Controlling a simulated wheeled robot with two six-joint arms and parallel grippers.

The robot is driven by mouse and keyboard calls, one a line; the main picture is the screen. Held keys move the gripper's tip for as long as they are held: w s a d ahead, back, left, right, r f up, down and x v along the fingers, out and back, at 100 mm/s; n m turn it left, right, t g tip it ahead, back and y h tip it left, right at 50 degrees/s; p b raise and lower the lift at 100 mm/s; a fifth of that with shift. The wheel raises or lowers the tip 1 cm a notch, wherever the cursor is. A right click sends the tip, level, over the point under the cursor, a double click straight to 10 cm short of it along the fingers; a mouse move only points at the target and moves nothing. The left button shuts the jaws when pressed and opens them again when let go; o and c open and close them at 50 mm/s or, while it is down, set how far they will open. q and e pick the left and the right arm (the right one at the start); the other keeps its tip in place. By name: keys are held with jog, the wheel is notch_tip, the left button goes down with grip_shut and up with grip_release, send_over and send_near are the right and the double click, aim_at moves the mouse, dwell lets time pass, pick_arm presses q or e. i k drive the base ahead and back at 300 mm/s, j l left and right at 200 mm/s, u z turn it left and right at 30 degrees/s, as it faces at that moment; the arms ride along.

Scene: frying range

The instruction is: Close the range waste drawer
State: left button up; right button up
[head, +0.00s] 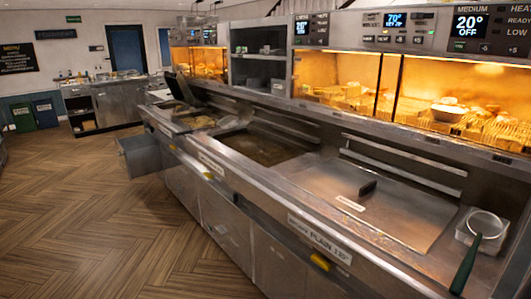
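A grey metal drawer (140,156) sticks out from the front of the long steel range (235,222), towards its far left end. It stands open over the wood floor. It looks like the waste drawer, but no label on it can be read from here. Neither of my grippers shows in the head view.
The range top holds fryer wells (262,147) and a closed lid (385,205) with a dark handle. A green-handled tool (466,264) and a small container (482,228) are at the right. Lit food cabinets (455,90) stand behind. The wood floor (85,225) left of the range is clear.

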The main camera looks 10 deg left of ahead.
aim_at(140, 155)
jog(key=i+j+u, duration=1.15)
jog(key=i+u, duration=0.5)
jog(key=i, duration=1.45)
jog(key=i+z, duration=0.1)
jog(key=i, duration=0.75)
jog(key=i+j+z, duration=0.1)
jog(key=i, duration=0.7)
jog(key=i+j+z, duration=0.3)
jog(key=i, duration=0.2)
jog(key=i+z, duration=0.3)
jog(key=z, duration=0.15)
jog(key=i+j+z, duration=0.2)
jog(key=z, duration=0.25)
jog(key=i, duration=0.05)
